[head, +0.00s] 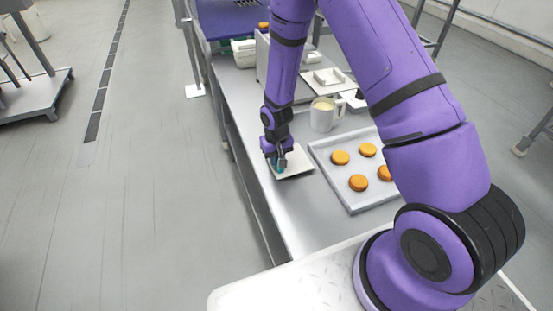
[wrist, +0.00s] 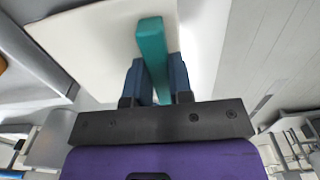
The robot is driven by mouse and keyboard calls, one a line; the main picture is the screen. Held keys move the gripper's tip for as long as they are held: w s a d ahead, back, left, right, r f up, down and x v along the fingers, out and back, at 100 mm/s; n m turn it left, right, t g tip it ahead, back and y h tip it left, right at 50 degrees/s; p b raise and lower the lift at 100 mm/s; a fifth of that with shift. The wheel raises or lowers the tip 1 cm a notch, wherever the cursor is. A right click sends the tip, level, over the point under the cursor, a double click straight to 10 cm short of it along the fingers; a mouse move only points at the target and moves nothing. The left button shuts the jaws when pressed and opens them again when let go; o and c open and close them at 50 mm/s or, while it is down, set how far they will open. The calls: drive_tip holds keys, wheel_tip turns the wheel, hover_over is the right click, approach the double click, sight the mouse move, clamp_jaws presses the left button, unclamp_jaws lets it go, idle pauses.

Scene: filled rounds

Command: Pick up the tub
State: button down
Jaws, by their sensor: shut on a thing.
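My gripper (head: 278,162) is low over a white square board (head: 297,163) at the left edge of the metal counter. Its fingers are shut on a teal bar-like piece (wrist: 150,38), which stands out beyond the fingertips in the wrist view. The white board also shows behind it there (wrist: 85,45). I cannot tell whether the teal piece touches the board. A white container (head: 323,116) with pale yellow contents stands behind the board, apart from my gripper. I cannot tell for sure which thing is the tub.
A grey tray (head: 343,189) with several orange-brown rounds lies right of the board. White dishes (head: 328,78) and a pale container (head: 243,53) stand farther back. The counter's left edge is close to my gripper. Bare counter (head: 300,215) lies in front of the board.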

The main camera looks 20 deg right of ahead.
drive_tip(key=shift+f, duration=0.2)
drive_tip(key=c, duration=1)
unclamp_jaws()
drive_tip(key=shift+f, duration=0.15)
wheel_tip(320, 180, up, 12)
drive_tip(key=shift+r, duration=0.2)
drive_tip(key=s+d+r+t, duration=0.1)
drive_tip(key=s+d+r, duration=0.15)
drive_tip(key=r, duration=0.55)
drive_tip(key=s+d+r+t, duration=0.1)
drive_tip(key=s+r, duration=0.2)
drive_tip(key=r, duration=0.5)
drive_tip(key=s+d+r+t, duration=0.1)
drive_tip(key=s+r, duration=0.2)
drive_tip(key=r, duration=0.5)
drive_tip(key=s+d+r, duration=0.1)
drive_tip(key=s+r, duration=0.2)
drive_tip(key=s, duration=0.3)
drive_tip(key=s+d+r+t, duration=0.1)
drive_tip(key=s+r, duration=0.3)
drive_tip(key=s, duration=0.3)
drive_tip(key=s+d+r+t, duration=0.1)
drive_tip(key=s+r, duration=0.3)
drive_tip(key=s, duration=0.2)
drive_tip(key=shift+s, duration=0.35)
